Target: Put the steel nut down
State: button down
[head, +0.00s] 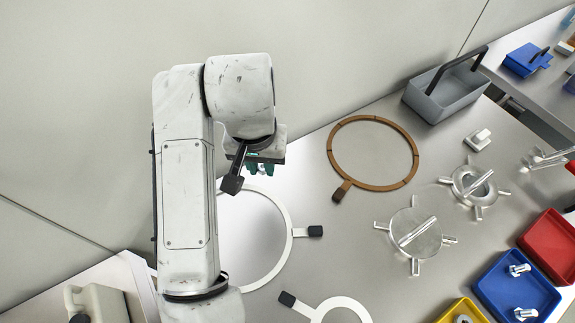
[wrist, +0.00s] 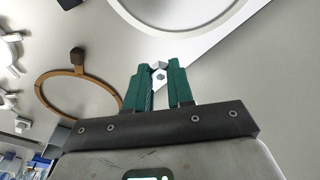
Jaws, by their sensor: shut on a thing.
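The steel nut (wrist: 160,75) is a small silver hexagon with a hole, held between the green fingertips in the wrist view. My gripper (wrist: 159,70) is shut on it. In the head view my gripper (head: 263,169) hangs over the workbench, above the far edge of a large white ring with a black tab (head: 291,224). A bit of silver shows between the fingers there, mostly hidden by them. Whether the nut touches the bench cannot be told.
A brown ring (head: 416,170) lies right of my gripper, with a grey handled carrier (head: 447,97) behind it. Red (head: 548,248), blue (head: 493,291) and yellow (head: 449,315) trays line the right side. Bare bench separates the rings.

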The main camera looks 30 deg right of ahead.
send_over(286, 178)
jog(key=f, duration=0.4)
jog(key=f+p, duration=0.1)
jog(key=shift+s+a+f, duration=0.2)
jog(key=shift+a+f, duration=0.15)
jog(key=shift+f, duration=0.05)
jog(key=shift+d+f+p, duration=0.15)
jog(key=shift+f+p, duration=0.05)
jog(key=shift+f, duration=0.75)
jog(key=shift+d+f+p, duration=0.1)
jog(key=shift+f+p, duration=0.1)
jog(key=shift+f, duration=0.75)
jog(key=shift+f, duration=0.1)
jog(key=c, duration=1)
grip_release()
jog(key=r, duration=0.8)
jog(key=s+a+r+b, duration=0.1)
jog(key=r, duration=0.3)
jog(key=shift+r, duration=0.1)
